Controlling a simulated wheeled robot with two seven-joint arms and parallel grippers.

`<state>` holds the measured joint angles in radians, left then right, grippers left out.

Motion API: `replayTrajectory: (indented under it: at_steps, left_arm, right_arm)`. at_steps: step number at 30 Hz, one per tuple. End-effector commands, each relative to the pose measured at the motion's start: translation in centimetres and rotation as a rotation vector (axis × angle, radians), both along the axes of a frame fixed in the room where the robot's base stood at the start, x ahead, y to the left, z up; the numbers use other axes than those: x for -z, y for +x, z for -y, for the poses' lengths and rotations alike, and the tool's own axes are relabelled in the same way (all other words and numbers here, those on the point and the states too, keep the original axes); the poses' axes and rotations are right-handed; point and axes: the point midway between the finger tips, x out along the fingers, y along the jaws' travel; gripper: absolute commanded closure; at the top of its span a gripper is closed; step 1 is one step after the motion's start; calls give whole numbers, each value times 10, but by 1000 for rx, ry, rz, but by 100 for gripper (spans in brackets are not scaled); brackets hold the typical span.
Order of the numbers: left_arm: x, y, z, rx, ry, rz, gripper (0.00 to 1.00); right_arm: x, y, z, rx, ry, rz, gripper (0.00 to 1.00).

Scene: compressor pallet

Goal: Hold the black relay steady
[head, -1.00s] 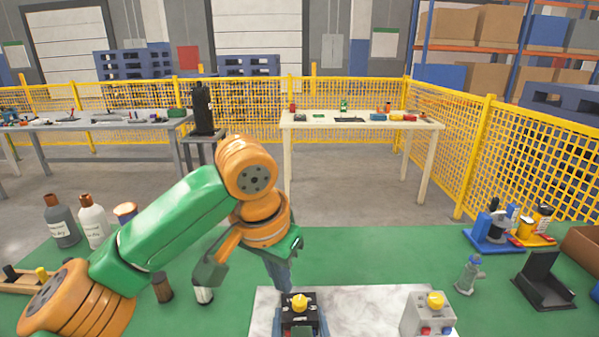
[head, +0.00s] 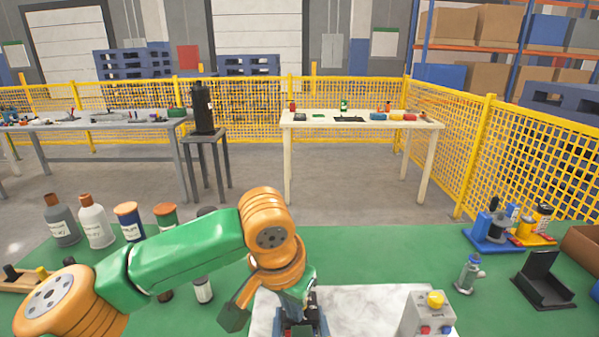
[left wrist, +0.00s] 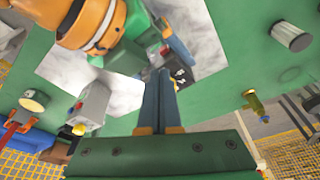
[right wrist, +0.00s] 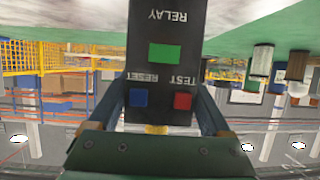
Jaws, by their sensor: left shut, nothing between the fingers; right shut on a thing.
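The black relay (right wrist: 165,70) fills the middle of the right wrist view. Its face carries a green window, a blue RESET button and a red TEST button. My right gripper (right wrist: 160,100) is shut on it, with a blue finger along each side. In the head view, my left arm hides most of the relay above the marble-patterned board (head: 370,305). My left gripper (left wrist: 158,76) is shut and empty. Its fingertips are close to the relay (left wrist: 182,76) in the left wrist view; I cannot tell whether they touch it.
A grey box with a yellow button (head: 425,314) stands on the board to the right. Several bottles and cans, including a white bottle (head: 96,222), stand at left.

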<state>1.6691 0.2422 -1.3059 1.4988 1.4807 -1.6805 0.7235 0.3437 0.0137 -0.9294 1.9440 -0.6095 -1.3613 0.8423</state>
Motion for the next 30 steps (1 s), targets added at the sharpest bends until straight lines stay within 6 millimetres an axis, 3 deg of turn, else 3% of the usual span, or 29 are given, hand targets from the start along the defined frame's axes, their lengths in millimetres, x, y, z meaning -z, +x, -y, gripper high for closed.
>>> replayTrajectory:
  at_steps: [30]
  left_arm:
    - [2,7,1,-1,-1,-1,100]
  right_arm:
    - [1,0,0,0,0,-1,98]
